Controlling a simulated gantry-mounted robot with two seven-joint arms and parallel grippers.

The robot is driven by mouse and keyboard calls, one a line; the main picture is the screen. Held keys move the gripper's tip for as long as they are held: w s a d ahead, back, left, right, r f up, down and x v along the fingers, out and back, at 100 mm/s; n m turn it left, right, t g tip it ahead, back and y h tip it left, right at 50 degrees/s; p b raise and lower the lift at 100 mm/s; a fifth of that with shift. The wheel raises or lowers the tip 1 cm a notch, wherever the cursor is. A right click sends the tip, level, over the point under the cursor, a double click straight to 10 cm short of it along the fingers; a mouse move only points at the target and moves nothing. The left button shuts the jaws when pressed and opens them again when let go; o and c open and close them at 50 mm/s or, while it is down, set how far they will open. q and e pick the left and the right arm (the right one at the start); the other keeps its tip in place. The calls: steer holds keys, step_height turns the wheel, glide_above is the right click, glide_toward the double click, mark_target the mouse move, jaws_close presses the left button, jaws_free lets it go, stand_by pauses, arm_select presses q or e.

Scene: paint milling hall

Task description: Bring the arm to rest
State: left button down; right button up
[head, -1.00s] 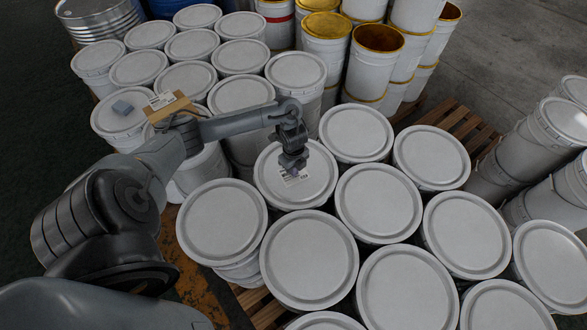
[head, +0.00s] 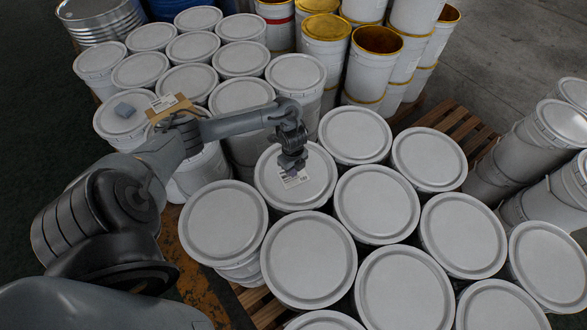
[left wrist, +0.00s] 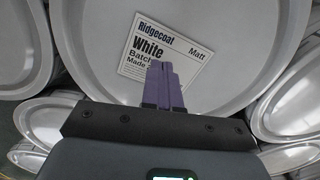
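My left arm reaches in from the left in the head view. Its left gripper (head: 291,165) is above a white-lidded bucket (head: 313,197), over the edge of the lid's label (head: 293,179). In the left wrist view the purple fingers (left wrist: 163,82) are together with nothing seen between them. Behind them the label (left wrist: 165,45) lies flat on the lid (left wrist: 235,60) and reads Ridgecoat White Matt, with its lower lines partly covered by the fingers. The gap between fingertips and lid is hard to judge. My right gripper is in neither view.
Closed white buckets (head: 308,258) crowd the pallet (head: 460,127) around the gripper. Yellow-rimmed open buckets (head: 377,40) stand at the back. Bare floor (head: 515,45) shows back right.

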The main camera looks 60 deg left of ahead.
arm_select(q)
step_height(320, 180, up, 2)
steer(key=shift+w+r+p, duration=0.1)
steer(key=shift+w+p, duration=0.05)
steer(key=shift+p, duration=0.5)
step_height(320, 180, up, 5)
steer(key=p, duration=0.5)
